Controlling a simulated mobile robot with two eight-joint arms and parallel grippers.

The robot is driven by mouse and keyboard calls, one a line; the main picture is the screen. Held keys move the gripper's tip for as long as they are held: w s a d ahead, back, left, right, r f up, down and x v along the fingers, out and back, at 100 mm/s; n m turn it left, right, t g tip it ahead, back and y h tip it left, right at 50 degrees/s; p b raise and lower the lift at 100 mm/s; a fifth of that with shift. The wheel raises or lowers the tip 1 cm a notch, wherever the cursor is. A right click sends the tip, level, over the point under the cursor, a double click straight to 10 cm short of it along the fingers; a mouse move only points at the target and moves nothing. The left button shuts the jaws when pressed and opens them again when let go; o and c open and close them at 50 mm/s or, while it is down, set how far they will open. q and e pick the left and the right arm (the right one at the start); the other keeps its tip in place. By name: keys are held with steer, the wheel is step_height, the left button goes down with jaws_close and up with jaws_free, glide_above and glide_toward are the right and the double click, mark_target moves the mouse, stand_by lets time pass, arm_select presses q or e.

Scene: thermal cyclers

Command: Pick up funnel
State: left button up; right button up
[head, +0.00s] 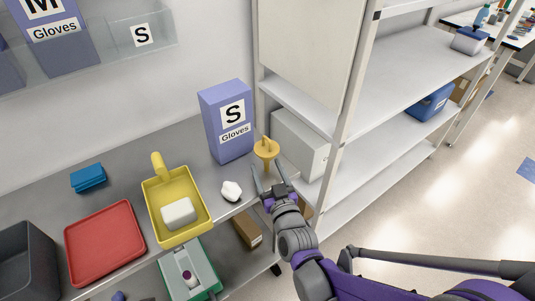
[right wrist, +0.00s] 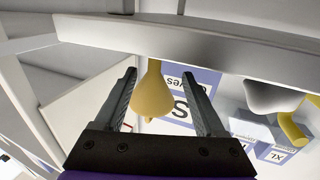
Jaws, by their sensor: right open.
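The yellow funnel (head: 266,148) stands at the right end of the grey counter in the head view, beside the purple S Gloves box. My right gripper (head: 269,175) is open just in front of it, its two fingers pointing at it. In the right wrist view the funnel (right wrist: 152,97) shows between the two open fingers of the right gripper (right wrist: 160,78), nearer the left finger. I see no contact, and cannot tell how far between the fingers it sits. My left gripper is not in view.
The S Gloves box (head: 227,125) stands left of the funnel. A white lump (head: 231,191), a yellow scoop tray (head: 160,200) and a red tray (head: 104,243) lie farther left. A metal shelf rack (head: 345,130) with a white box (head: 298,145) stands close on the right.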

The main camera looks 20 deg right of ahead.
mark_target(264, 153)
steer(key=w, duration=0.6)
steer(key=shift+w+d+r, duration=0.1)
steer(key=shift+d, duration=0.25)
jaws_close()
